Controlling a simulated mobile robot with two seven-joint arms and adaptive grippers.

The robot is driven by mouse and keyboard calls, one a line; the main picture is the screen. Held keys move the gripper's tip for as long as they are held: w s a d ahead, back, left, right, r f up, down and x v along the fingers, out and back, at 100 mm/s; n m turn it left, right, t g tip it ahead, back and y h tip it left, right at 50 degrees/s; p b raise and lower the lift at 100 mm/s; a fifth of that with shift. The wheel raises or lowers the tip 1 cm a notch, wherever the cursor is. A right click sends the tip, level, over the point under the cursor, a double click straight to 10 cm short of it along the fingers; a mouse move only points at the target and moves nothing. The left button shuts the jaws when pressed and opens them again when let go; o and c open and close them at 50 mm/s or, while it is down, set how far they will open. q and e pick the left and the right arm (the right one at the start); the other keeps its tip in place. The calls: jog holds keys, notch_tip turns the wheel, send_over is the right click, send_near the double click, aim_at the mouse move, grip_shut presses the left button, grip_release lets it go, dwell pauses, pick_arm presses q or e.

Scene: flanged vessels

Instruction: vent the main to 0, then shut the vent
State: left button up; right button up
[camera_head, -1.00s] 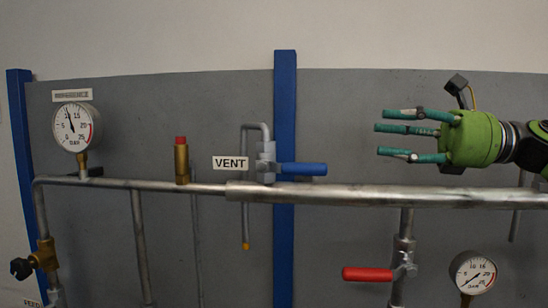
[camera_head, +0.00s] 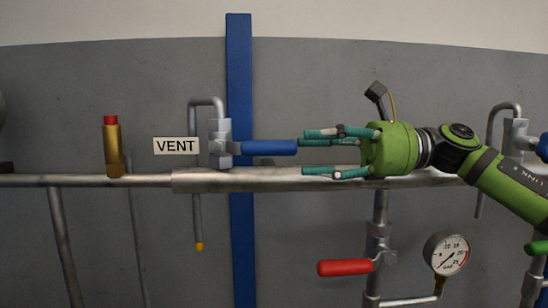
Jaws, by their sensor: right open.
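The vent valve (camera_head: 220,142) stands on the main pipe (camera_head: 240,181), just right of the VENT label (camera_head: 176,146). Its blue handle (camera_head: 268,147) points right, level with the pipe and crosswise to the valve's upright body. A bent vent tube (camera_head: 196,200) runs down from it to a yellow tip. My right gripper (camera_head: 309,151), green with teal fingers, is open and empty; its fingertips are at the free end of the blue handle, and I cannot tell whether they touch. The main's gauge is almost wholly cut off at the left edge. My left gripper is not in view.
A brass relief valve with a red cap (camera_head: 111,147) stands on the pipe at left. Below are a red handle (camera_head: 344,267) and a small gauge (camera_head: 446,254) with its needle low.

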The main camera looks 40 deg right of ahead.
aim_at(273, 148)
jog(key=p+x, duration=0.1)
jog(key=x, duration=0.1)
jog(key=p+x, duration=0.1)
jog(key=x, duration=0.1)
jog(key=p+x, duration=0.1)
jog(key=x, duration=0.1)
jog(key=shift+d+r, duration=0.1)
jog(key=shift+r, duration=0.15)
jog(key=shift+w+a+p, duration=0.15)
jog(key=shift+a+p, duration=0.1)
jog(key=shift+p, duration=0.05)
jog(key=shift+a+f, duration=0.1)
jog(key=shift+f, duration=0.05)
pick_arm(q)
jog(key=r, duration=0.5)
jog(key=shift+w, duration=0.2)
pick_arm(e)
grip_shut()
